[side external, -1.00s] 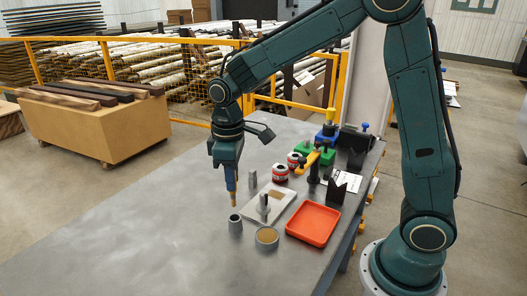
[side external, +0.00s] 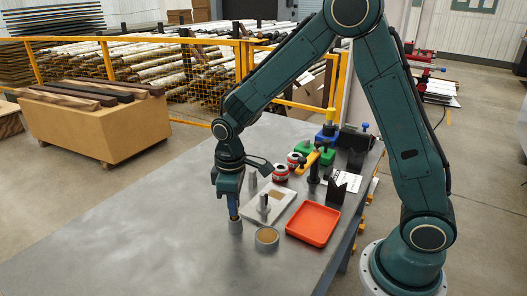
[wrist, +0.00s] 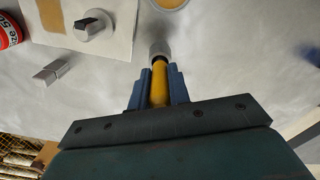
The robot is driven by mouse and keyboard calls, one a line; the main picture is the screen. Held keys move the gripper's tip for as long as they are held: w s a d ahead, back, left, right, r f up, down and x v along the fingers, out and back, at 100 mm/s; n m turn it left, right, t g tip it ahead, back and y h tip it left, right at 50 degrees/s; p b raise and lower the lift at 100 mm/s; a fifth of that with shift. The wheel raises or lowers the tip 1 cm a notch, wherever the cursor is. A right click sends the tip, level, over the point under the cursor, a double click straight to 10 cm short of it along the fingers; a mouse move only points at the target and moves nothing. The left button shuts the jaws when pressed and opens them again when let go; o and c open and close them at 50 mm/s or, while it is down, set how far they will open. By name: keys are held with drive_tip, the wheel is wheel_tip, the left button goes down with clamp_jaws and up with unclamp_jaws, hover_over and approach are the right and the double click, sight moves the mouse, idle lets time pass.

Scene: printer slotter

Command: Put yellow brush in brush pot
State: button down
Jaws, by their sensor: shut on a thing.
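My gripper (side external: 233,208) points straight down over the front of the table. Its blue fingers (wrist: 158,92) are shut on the yellow brush (wrist: 159,84), which stands upright between them. The brush pot (side external: 235,227), a small grey cylinder, is directly below the gripper. It also shows in the wrist view (wrist: 160,48), just beyond the yellow brush. The brush's lower end meets the pot's mouth and is hidden there. I cannot tell how deep it sits or whether it touches the rim.
A round dish (side external: 267,237) with tan content stands close right of the pot. Behind it are a light plate (side external: 283,206) with a grey upright knob (side external: 264,203), an orange tray (side external: 313,224) and red-and-white cans (side external: 281,172). The table's left side is clear.

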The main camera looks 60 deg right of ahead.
drive_tip(key=shift+f, duration=0.2)
drive_tip(key=c, duration=1.3)
unclamp_jaws()
drive_tip(key=shift+r, duration=0.1)
wheel_tip(320, 180, up, 11)
drive_tip(key=shift+r, duration=0.6)
